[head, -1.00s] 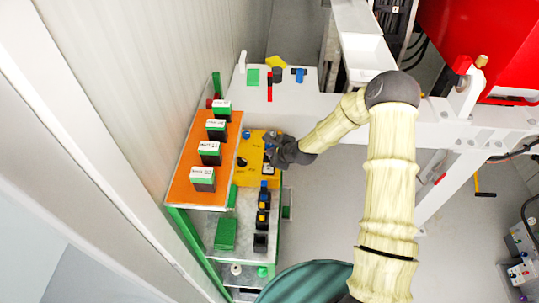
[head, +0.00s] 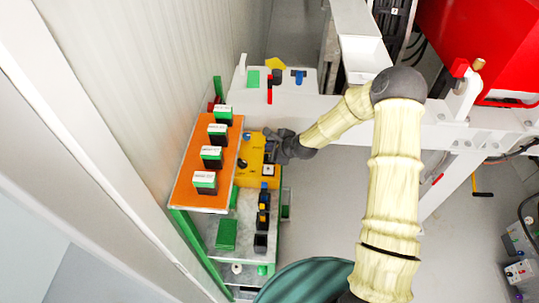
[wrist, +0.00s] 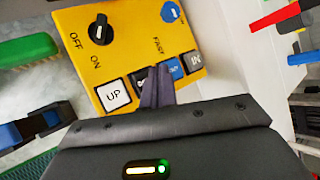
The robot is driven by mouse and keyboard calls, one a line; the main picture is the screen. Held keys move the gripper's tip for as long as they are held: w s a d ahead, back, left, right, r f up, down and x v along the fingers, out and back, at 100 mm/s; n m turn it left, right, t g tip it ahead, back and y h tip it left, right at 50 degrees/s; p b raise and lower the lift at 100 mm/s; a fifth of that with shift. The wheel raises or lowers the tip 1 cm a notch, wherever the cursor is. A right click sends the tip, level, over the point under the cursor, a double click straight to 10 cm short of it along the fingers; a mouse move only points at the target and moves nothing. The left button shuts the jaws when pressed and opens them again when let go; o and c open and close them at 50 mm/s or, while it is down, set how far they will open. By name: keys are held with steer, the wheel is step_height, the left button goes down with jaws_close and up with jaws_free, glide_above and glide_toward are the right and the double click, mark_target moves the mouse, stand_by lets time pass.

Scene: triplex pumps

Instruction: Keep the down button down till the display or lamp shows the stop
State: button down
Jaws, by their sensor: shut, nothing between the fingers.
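The yellow control panel (head: 255,165) stands beside the wall shelf; it also fills the top of the wrist view (wrist: 125,45). It has a white UP button (wrist: 115,96), a blue button (wrist: 172,69), a grey IN button (wrist: 195,62) and a black OFF/ON knob (wrist: 100,31). A dark button (wrist: 139,76) just right of UP is mostly hidden behind my fingers, and its label cannot be read. My gripper (wrist: 157,78) is shut and empty, its fingertips over that dark button. I cannot tell whether they touch or press it. In the head view my gripper (head: 270,146) is at the panel's right side.
The orange shelf (head: 226,180) with several labelled green-and-black blocks stands left of the panel. Dark devices with blue and orange tops (head: 264,205) stand below it. A white beam (head: 330,108) runs behind. Open grey floor (head: 325,190) lies to the right.

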steer(key=shift+r+p, duration=0.8)
steer(key=shift+r, duration=0.7)
steer(key=shift+s+d, duration=0.15)
steer(key=s+d+r+n+g+h+b, duration=0.1)
steer(key=s+d+r+n, duration=0.3)
steer(key=s, duration=0.4)
steer(key=s+d+r+n+g+h+b, duration=0.2)
steer(key=s+d+r+n+h, duration=0.1)
steer(key=s+d+n, duration=0.4)
steer(key=s+d+r+n+g+h+b, duration=0.1)
steer(key=s+d+r+n+h+b, duration=0.1)
steer(key=s+d+r+n, duration=0.3)
steer(key=s+n, duration=0.3)
steer(key=s, duration=0.3)
steer(key=shift+d+b, duration=0.3)
steer(key=shift+d, duration=0.05)
steer(key=c, duration=2.2)
jaws_free()
